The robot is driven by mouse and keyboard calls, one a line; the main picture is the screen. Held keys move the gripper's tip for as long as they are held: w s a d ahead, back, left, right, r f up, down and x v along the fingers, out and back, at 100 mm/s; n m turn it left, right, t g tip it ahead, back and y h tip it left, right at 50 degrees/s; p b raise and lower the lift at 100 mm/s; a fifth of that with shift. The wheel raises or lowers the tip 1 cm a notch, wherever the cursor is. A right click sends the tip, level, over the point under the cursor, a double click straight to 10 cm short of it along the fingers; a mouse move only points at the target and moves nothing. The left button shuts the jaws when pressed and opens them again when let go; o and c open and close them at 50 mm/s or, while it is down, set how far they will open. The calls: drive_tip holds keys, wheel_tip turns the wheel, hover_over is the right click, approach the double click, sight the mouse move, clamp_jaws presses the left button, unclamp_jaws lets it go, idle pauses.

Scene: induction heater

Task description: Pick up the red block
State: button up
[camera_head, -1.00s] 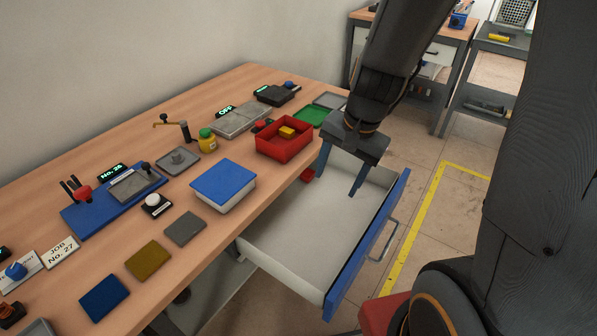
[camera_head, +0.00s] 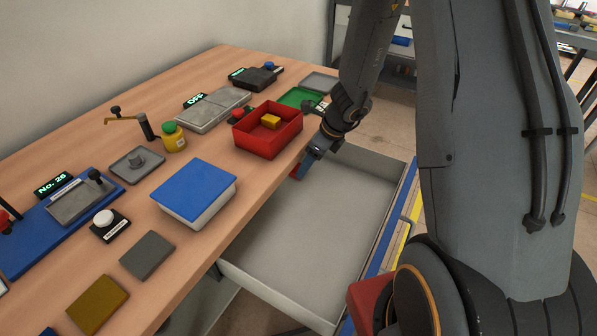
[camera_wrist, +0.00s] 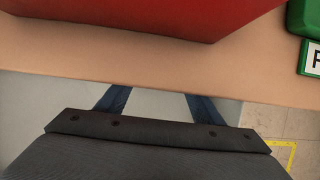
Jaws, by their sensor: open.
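The red block (camera_head: 295,173) shows as a small red patch in the back left of the open drawer, just below the table edge. The table edge and my gripper partly hide it in the head view. My gripper (camera_head: 303,170) reaches down into the drawer right beside the block, seen side-on. In the wrist view my gripper's two fingers (camera_wrist: 156,100) are apart, with their tips passing under the table edge. The block is hidden in that view, and I cannot tell whether the fingers are around it.
The drawer (camera_head: 290,295) is pulled out and otherwise looks empty. The table edge (camera_wrist: 60,75) overhangs my fingertips. A red bin (camera_head: 257,143) holding a yellow block (camera_head: 270,121) stands near that edge. A blue-lidded box (camera_head: 197,190) sits nearby on the table.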

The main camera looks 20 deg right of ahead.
sight(306, 177)
drive_tip(key=x, duration=0.4)
drive_tip(key=shift+d, duration=0.1)
drive_tip(key=shift+r, duration=0.1)
drive_tip(key=c, duration=1.2)
drive_tip(key=shift+o, duration=0.2)
drive_tip(key=shift+r, duration=0.45)
drive_tip(key=shift+s+d+r, duration=0.15)
drive_tip(key=shift+d, duration=0.05)
drive_tip(key=s+d+b, duration=0.1)
drive_tip(key=s+d, duration=0.1)
drive_tip(key=s+d+b, duration=0.1)
drive_tip(key=s+d, duration=0.2)
drive_tip(key=shift+s+d+r, duration=0.1)
drive_tip(key=shift+s+d, duration=0.15)
drive_tip(key=shift+d, duration=0.05)
wheel_tip(306, 177, up, 14)
drive_tip(key=p, duration=0.4)
drive_tip(key=shift+a+f+p, duration=0.15)
drive_tip(key=shift+f+p, duration=0.05)
drive_tip(key=shift+p, duration=0.1)
